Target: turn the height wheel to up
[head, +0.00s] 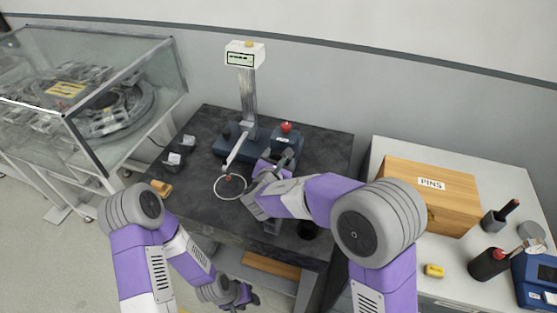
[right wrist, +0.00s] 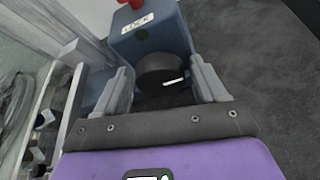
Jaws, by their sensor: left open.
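The height wheel is a dark round knob (right wrist: 162,72) with a short white mark, on the front of a blue box (right wrist: 150,38) labelled LOCK with a red knob (right wrist: 132,3) on top. My right gripper (right wrist: 163,85) is open, its fingers on either side of the wheel with small apparent gaps. In the head view my right gripper (head: 276,170) hides the wheel; the red knob (head: 286,127) shows behind it. The stand's column (head: 248,95) carries a display (head: 244,55). My left gripper (head: 242,296) is open and low, in front of the dark table (head: 190,205).
A thin ring (head: 230,198) on the stand's arm lies left of my right gripper. Small white-labelled blocks (head: 172,159) and a wooden piece (head: 160,188) sit at the table's left. A side bench holds a PINS box (head: 430,205). A glass-covered machine (head: 95,95) stands left.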

